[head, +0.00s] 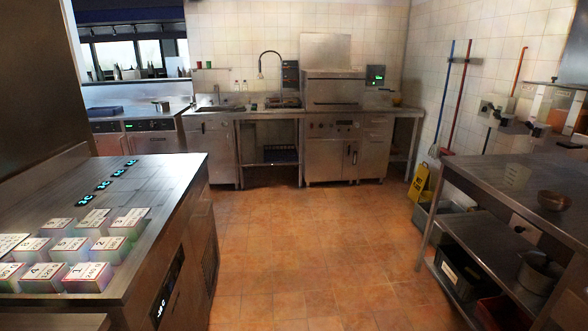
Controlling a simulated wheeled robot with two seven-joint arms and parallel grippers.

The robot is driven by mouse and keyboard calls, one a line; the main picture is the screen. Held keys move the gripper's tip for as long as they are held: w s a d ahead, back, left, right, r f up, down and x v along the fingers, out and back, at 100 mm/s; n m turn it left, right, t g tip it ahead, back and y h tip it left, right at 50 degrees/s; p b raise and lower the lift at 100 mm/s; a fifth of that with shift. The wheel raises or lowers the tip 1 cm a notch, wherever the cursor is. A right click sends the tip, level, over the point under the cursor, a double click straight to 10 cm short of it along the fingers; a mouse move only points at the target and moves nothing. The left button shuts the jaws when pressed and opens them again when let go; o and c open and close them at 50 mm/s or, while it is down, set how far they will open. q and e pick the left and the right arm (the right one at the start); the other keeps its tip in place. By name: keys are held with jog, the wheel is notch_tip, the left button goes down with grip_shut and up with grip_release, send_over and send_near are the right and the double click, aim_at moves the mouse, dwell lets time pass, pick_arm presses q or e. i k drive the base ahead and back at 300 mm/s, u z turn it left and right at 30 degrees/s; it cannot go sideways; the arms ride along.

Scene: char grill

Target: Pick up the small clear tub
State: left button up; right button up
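I cannot make out a small clear tub for certain in the head view. Several small box-like containers with numbered white tops stand in rows on the left steel counter (165,185). The nearest one, marked 1 (88,278), has pinkish, pale sides, and one marked 4 (43,278) stands to its left. Whether any of them is clear cannot be told. Neither of my grippers can be made out in this view.
A steel table (480,178) stands at the right with a brown bowl (552,202) on top. Its lower shelf holds a black crate (461,274) and a metal pot (538,272). A yellow floor sign (419,184) stands behind. The tiled floor (310,250) between is clear.

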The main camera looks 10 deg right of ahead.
aim_at(516, 175)
jog(key=z, duration=0.35)
jog(key=i, duration=1.45)
jog(key=z, duration=1.9)
jog(key=i, duration=1.1)
jog(key=z, duration=0.95)
